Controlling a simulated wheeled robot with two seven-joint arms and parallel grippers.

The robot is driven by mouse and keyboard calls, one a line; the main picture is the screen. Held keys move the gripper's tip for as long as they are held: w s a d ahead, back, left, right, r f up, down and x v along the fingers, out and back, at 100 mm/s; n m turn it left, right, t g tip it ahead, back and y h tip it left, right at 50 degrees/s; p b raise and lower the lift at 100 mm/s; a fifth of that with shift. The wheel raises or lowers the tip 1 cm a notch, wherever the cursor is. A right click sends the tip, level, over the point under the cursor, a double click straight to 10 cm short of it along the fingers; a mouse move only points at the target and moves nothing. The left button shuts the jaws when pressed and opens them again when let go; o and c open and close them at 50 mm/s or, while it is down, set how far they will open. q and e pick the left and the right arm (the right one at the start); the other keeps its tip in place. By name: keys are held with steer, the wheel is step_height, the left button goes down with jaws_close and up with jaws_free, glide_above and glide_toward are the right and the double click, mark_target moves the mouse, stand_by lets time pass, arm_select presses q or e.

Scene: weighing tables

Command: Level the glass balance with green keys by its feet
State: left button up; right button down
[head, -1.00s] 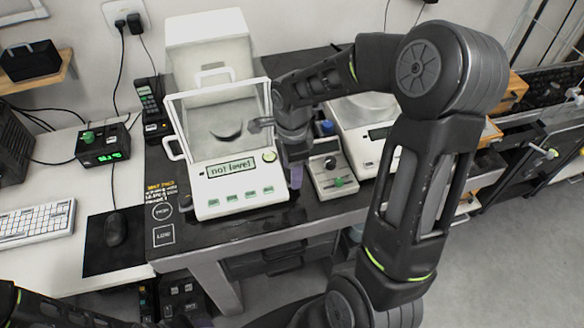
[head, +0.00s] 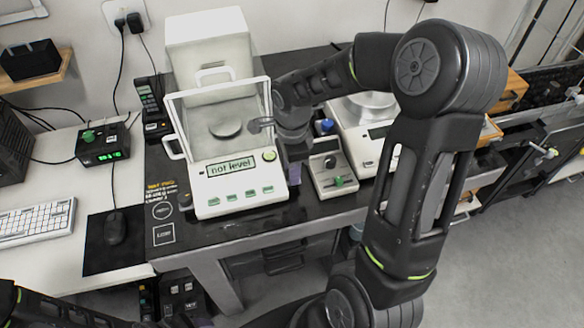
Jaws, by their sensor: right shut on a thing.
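The glass balance with green keys (head: 240,200) stands on the dark table; its display (head: 231,167) reads "not level". A small round level (head: 269,156) sits right of the display; its bubble is too small to place. A dark foot (head: 185,201) shows at the front left. My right gripper (head: 294,174) is low against the balance's right side, by the front right corner. It is shut on what seems to be the right foot, which the gripper hides. My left gripper (head: 203,322) barely shows at the bottom edge; its jaws cannot be made out.
A second balance (head: 366,150) stands behind my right arm.

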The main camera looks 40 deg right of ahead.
steer(key=shift+f+n+b, duration=0.1)
steer(key=shift+n+b, duration=0.5)
steer(key=shift+n, duration=0.8)
steer(key=c, duration=1.1)
jaws_free()
steer(key=shift+o, duration=0.2)
steer(key=shift+m, duration=0.3)
